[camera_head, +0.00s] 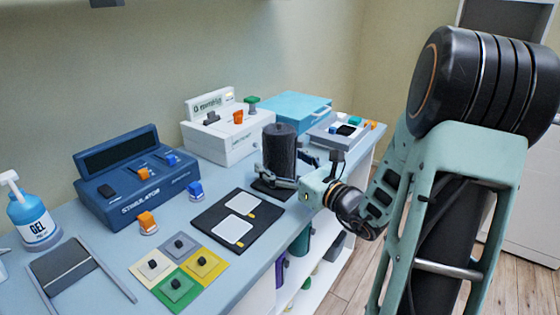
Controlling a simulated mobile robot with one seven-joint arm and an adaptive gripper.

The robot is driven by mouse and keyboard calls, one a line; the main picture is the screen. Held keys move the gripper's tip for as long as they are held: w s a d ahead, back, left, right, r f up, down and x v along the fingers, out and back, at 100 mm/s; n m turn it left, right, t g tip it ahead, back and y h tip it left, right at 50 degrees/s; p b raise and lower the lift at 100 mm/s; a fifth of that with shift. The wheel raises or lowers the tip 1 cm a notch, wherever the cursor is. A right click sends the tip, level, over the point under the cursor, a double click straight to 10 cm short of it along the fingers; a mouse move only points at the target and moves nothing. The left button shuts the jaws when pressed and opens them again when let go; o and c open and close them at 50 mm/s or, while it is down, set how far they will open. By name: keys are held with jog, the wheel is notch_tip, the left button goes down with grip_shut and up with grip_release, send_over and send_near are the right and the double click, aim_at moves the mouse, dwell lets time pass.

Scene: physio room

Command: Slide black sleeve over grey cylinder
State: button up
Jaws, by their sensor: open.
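A black upright cylindrical shape (280,146), which looks like the black sleeve, stands at the right part of the counter. A flat black base (262,190) shows at its foot. No separate grey cylinder is visible; I cannot tell whether one is inside the sleeve. My gripper (272,179) is open at the lower part of the sleeve, reaching in from the right. Its fingers are close to the sleeve, but I cannot tell whether they touch it. The gripper partly hides the sleeve's lower end.
A blue stimulator box (138,185) and white device (222,137) stand along the back. A blue case (292,105) and grey tray (335,129) lie behind the sleeve. A black pad board (238,219), coloured squares (180,267) and gel bottle (32,215) occupy the front and left.

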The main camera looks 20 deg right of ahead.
jog(key=v, duration=1.2)
